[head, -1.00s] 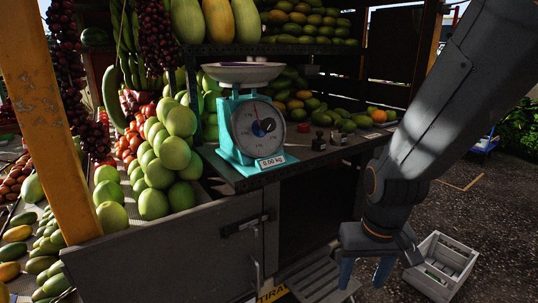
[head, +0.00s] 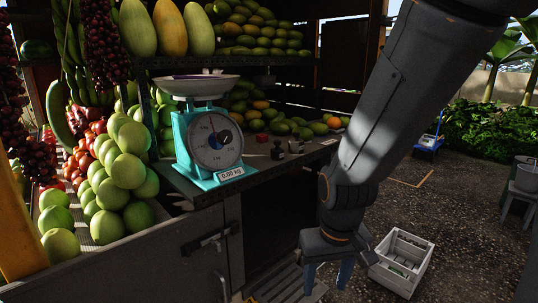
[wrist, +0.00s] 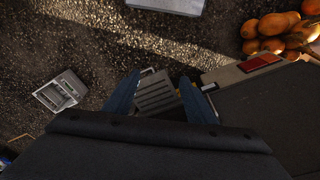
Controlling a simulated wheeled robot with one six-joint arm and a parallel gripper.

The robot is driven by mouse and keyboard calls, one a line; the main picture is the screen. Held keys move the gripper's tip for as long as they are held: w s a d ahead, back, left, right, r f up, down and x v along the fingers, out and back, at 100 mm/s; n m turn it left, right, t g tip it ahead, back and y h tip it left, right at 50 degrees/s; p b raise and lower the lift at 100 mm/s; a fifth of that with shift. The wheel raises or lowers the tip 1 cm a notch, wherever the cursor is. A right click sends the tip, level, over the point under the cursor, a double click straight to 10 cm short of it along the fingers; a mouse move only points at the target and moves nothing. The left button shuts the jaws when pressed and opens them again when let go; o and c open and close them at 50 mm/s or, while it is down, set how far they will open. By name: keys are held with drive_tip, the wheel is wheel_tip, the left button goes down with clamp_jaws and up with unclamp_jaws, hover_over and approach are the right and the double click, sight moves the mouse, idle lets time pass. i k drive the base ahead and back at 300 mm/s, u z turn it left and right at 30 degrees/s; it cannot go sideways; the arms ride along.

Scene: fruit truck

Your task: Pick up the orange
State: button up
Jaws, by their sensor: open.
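An orange (head: 333,122) sits at the far right end of the dark counter (head: 262,160) in the head view, beside green mangoes and close to my arm. My gripper (head: 327,276) hangs low in front of the counter, pointing down, well below and nearer than the orange. Its blue fingers are apart with nothing between them. The wrist view also shows my open gripper (wrist: 160,82) above the ground, with a slatted step below. I cannot make out the orange in the wrist view.
A teal scale (head: 208,140) stands on the counter, with small black weights (head: 278,150) to its right. Green fruit (head: 125,170) is piled at left. A pale crate (head: 402,262) lies on the ground right of my gripper. Gravel at right is mostly open.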

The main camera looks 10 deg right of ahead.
sight(334, 123)
drive_tip(key=k, duration=1.15)
drive_tip(key=z, duration=0.65)
drive_tip(key=i, duration=0.35)
drive_tip(key=z, duration=0.9)
drive_tip(key=i, duration=2.2)
drive_tip(key=u, duration=1.15)
drive_tip(key=i, duration=0.75)
drive_tip(key=u, duration=0.85)
